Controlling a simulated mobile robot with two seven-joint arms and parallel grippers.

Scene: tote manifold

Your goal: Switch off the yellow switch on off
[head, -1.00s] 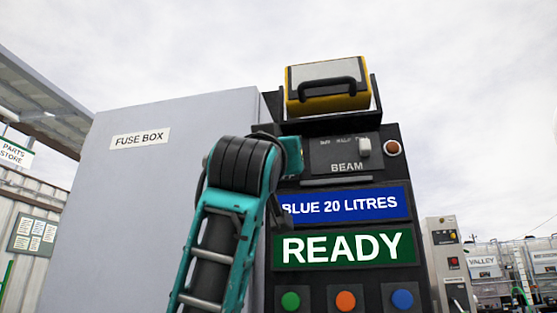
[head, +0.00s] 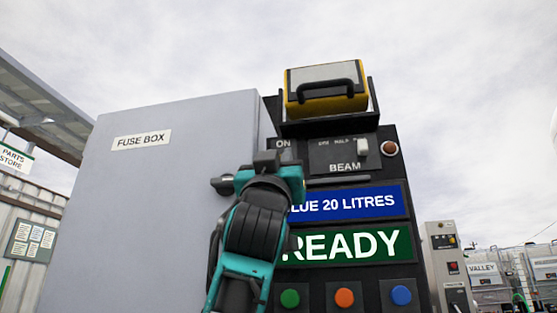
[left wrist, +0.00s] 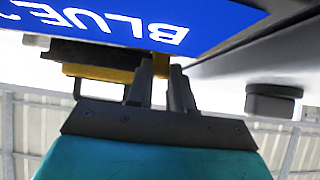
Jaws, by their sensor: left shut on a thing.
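My left gripper (head: 270,160) is at the left edge of the black panel, just below a white ON label (head: 284,144). In the left wrist view its two fingers (left wrist: 163,80) are close together with a yellow piece (left wrist: 162,66) between them, which I take to be the yellow switch. My gripper and arm hide the switch in the head view. The left gripper is shut on it. My right gripper is in neither view.
A grey fuse box (head: 170,220) with a dark handle (head: 222,184) stands left of the gripper. Right of it are the BEAM switch plate (head: 345,153), a blue sign (head: 350,202), a green READY sign (head: 350,244) and coloured buttons (head: 345,298).

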